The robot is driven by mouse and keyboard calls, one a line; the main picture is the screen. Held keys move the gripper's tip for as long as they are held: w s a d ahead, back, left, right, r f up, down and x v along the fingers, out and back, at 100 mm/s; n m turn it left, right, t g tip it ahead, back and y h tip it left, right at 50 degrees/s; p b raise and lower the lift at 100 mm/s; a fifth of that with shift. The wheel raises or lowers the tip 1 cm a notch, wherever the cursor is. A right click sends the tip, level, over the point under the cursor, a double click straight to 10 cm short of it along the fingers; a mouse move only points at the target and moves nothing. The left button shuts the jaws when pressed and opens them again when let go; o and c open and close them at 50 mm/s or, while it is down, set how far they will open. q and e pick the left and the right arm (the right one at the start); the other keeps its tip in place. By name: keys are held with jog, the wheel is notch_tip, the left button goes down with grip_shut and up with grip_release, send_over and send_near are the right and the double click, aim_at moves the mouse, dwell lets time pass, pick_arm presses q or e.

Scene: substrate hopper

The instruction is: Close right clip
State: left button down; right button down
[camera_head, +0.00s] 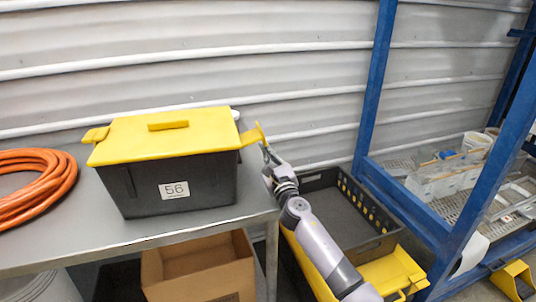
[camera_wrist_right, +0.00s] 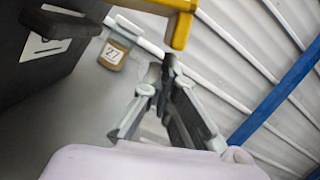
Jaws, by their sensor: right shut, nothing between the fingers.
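A dark grey hopper box (camera_head: 172,192) with a yellow lid (camera_head: 165,137) and a "56" label stands on the metal table. The right clip (camera_head: 252,135) is yellow and sticks out and up from the lid's right end, not folded against the wall. In the right wrist view the clip (camera_wrist_right: 181,28) is at the top, beside part of the dark box (camera_wrist_right: 35,55). My right gripper (camera_head: 266,150) is shut and empty, just below and right of the clip. Its fingertips (camera_wrist_right: 168,66) are close under the clip; contact is unclear. My left gripper is out of view.
An orange hose (camera_head: 35,185) lies coiled at the table's left. A small container labelled "27" (camera_wrist_right: 112,54) shows behind the box. A black crate (camera_head: 345,205), cardboard box (camera_head: 200,270) and blue frame (camera_head: 375,90) are right of or below the table (camera_head: 120,232).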

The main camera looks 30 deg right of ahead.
jog(key=shift+s+d+r+n+p, duration=0.15)
jog(key=shift+r+n+p, duration=0.15)
jog(key=shift+n+p, duration=0.15)
